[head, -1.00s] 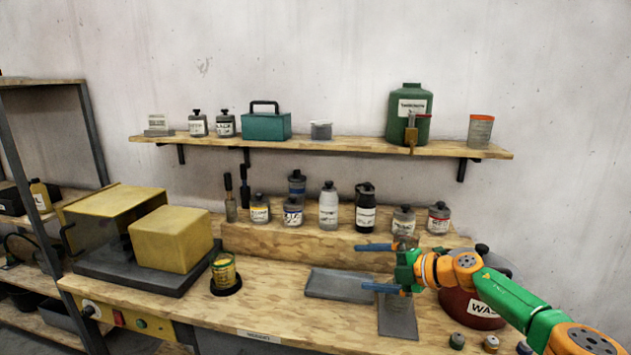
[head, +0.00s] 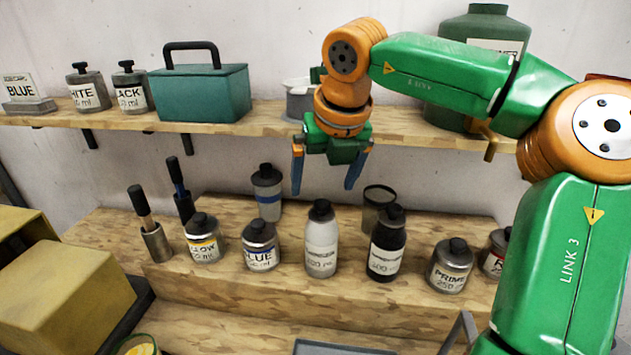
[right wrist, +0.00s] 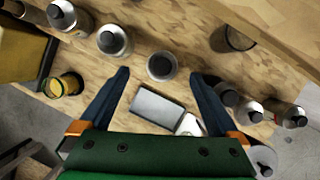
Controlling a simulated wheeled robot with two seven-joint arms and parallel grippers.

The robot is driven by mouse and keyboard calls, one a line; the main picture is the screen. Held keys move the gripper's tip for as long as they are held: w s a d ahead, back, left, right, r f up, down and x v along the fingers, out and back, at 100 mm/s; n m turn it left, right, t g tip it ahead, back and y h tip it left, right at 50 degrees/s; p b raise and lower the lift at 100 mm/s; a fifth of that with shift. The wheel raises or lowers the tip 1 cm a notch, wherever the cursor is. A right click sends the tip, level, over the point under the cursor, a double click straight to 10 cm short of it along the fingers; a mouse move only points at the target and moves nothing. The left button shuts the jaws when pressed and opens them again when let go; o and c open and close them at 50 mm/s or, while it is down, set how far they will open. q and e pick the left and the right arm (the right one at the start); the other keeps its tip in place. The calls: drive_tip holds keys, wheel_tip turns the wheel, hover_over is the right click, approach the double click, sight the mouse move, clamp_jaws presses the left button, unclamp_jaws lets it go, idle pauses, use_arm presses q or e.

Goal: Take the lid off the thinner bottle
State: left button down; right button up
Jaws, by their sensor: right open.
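A light grey bottle (head: 321,245) with a dark lid (head: 320,210) stands upright on the raised wooden step. A black bottle (head: 387,245) with a dark lid stands just right of it. The small print on both labels is too blurred to tell which is the thinner. My right gripper (head: 325,182) is open and empty, pointing down above the grey bottle and apart from it. In the right wrist view a lidded bottle (right wrist: 162,67), apparently the grey one, shows beyond and between the open fingers (right wrist: 162,78). My left gripper is not in view.
Yellow (head: 203,240), blue (head: 261,247) and primer (head: 450,266) jars flank the bottles. The wall shelf (head: 225,122) is close behind my gripper. A grey tray (right wrist: 160,107) lies below.

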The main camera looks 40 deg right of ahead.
sight(323, 204)
drive_tip(key=shift+w+d+r, duration=0.1)
drive_tip(key=shift+w+d, duration=0.05)
drive_tip(key=shift+d, duration=0.05)
drive_tip(key=shift+f, duration=0.25)
drive_tip(key=shift+s+a+f+p, duration=0.15)
drive_tip(key=shift+s+f+p, duration=0.05)
drive_tip(key=shift+f+p, duration=0.3)
drive_tip(key=shift+s+a+f+p, duration=0.1)
drive_tip(key=shift+s+f+p, duration=0.05)
drive_tip(key=shift+f+p, duration=0.35)
drive_tip(key=x, duration=0.3)
drive_tip(key=shift+w+d+f, duration=0.2)
drive_tip(key=shift+f, duration=0.05)
drive_tip(key=shift+w+d+f, duration=0.15)
drive_tip(key=shift+r, duration=0.2)
drive_tip(key=c, duration=1.2)
drive_tip(key=shift+c, duration=1.1)
